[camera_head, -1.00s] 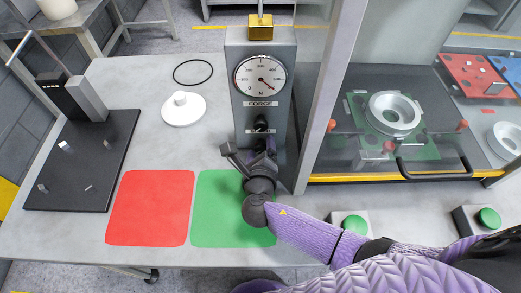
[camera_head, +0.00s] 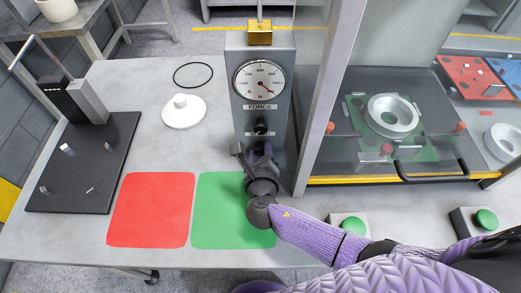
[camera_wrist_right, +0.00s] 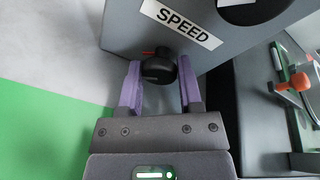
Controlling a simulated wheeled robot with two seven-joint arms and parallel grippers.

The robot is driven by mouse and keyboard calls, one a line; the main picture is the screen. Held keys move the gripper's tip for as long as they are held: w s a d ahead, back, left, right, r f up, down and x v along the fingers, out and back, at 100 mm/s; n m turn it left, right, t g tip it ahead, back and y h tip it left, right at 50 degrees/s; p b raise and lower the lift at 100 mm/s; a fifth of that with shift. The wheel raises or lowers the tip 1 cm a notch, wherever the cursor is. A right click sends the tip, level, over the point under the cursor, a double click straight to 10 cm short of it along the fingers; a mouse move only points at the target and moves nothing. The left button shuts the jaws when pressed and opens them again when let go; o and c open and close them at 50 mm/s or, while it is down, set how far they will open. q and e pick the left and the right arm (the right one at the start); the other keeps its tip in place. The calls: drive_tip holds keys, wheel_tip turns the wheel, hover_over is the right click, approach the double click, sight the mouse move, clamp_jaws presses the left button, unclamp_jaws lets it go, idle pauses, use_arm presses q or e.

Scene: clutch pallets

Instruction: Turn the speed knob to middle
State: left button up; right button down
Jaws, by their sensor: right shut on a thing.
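The grey test stand (camera_head: 282,70) has a round dial and a FORCE label above an upper black knob (camera_head: 261,127). In the right wrist view the lower black speed knob (camera_wrist_right: 158,68) sits below the SPEED label (camera_wrist_right: 182,21). A short red mark shows at its upper left. My right gripper (camera_wrist_right: 160,90) is shut on the speed knob, with one purple finger on each side of it. In the head view my right gripper (camera_head: 262,150) hides the speed knob at the foot of the stand. My left gripper is not in view.
Red (camera_head: 150,210) and green (camera_head: 215,215) mats lie in front. A white disc (camera_head: 183,111), a black ring (camera_head: 193,75) and a black plate (camera_head: 100,160) lie to the left. A clear-walled enclosure with a black handle (camera_head: 435,167) stands close on the right. Green buttons (camera_head: 353,225) are nearby.

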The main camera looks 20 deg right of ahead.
drive_tip(key=shift+m+y, duration=0.4)
drive_tip(key=shift+m, duration=0.5)
drive_tip(key=shift+f+m+t+y, duration=0.1)
drive_tip(key=shift+m+t+y, duration=0.2)
drive_tip(key=shift+m, duration=0.6)
drive_tip(key=shift+c, duration=1.4)
unclamp_jaws()
drive_tip(key=p+v, duration=0.2)
drive_tip(key=v, duration=0.7)
drive_tip(key=shift+s+d, duration=0.1)
drive_tip(key=shift+s, duration=0.45)
